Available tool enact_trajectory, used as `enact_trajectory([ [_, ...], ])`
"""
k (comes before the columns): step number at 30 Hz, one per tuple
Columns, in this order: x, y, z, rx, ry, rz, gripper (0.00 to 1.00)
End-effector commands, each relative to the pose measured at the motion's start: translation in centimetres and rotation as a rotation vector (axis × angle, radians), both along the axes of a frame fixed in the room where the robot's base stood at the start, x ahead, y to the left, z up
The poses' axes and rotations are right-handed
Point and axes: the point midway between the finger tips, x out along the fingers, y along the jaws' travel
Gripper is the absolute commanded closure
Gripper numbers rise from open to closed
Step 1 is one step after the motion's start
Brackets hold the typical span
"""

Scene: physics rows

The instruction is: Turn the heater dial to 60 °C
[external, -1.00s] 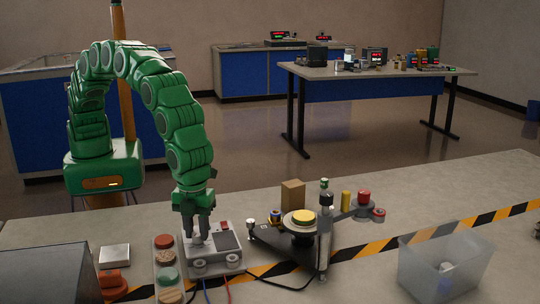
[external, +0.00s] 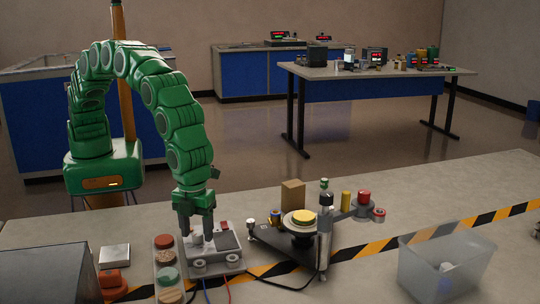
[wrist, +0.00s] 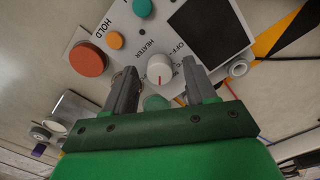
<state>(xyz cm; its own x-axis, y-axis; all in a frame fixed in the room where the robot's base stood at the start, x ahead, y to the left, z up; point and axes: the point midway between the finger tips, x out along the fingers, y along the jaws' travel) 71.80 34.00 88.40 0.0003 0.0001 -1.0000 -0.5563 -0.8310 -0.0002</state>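The heater unit (external: 226,262) is a pale grey box on the bench, with a dark screen (wrist: 209,30). Its heater dial (wrist: 160,65) is a round white knob with a red mark, beside the printed words HEATER and OFF. In the wrist view the red mark points toward the bottom of the picture; I cannot read a temperature. My gripper (external: 200,238) points down at the unit. In the wrist view its grey fingers (wrist: 158,73) are apart, one on each side of the dial, with visible gaps. The dial is hidden in the external view.
A strip of coloured round buttons (external: 165,242) lies left of the unit. A stand with a yellow-topped disc (external: 302,217) and a clear upright tube (external: 325,245) are to the right. A clear bin (external: 440,270) is at the front right. Wires run from the unit's front.

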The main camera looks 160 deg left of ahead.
Motion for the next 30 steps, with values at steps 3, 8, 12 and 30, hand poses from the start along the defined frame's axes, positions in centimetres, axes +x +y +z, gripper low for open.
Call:
enact_trajectory([
  [3, 0.0, 0.0, 0.0, 0.0, 0.0, 0.0, 0.44],
  [8, 0.0, 0.0, 0.1, 0.0, 0.0, 0.0, 0.44],
  [12, 0.0, 0.0, 0.9, 0.001, -0.001, 0.0, 0.44],
  [30, 0.0, 0.0, 7.7, 0.0, 0.0, 0.0, 0.44],
])
